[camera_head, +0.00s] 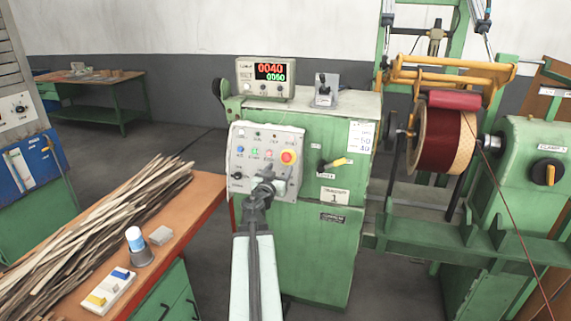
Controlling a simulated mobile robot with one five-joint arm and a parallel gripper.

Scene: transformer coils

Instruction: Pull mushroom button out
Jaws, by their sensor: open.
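The mushroom button (288,157) is red with a yellow ring. It sits at the upper right of the grey control panel (240,143) on the front of the green machine cabinet (330,240). My gripper (268,178) is in front of the panel's lower part, below and a little left of the button. It looks apart from the button, and its jaws are open with nothing seen between them. My arm comes up from the bottom middle and hides part of the panel's lower edge. Whether the button is pressed in cannot be told.
Small coloured buttons (255,153) and a black knob sit left of the mushroom button. A yellow-handled lever (335,163) sticks out to its right. A counter display (265,77) stands on the cabinet. A workbench (205,190) with wooden strips is at left; a wire coil (440,138) is at right.

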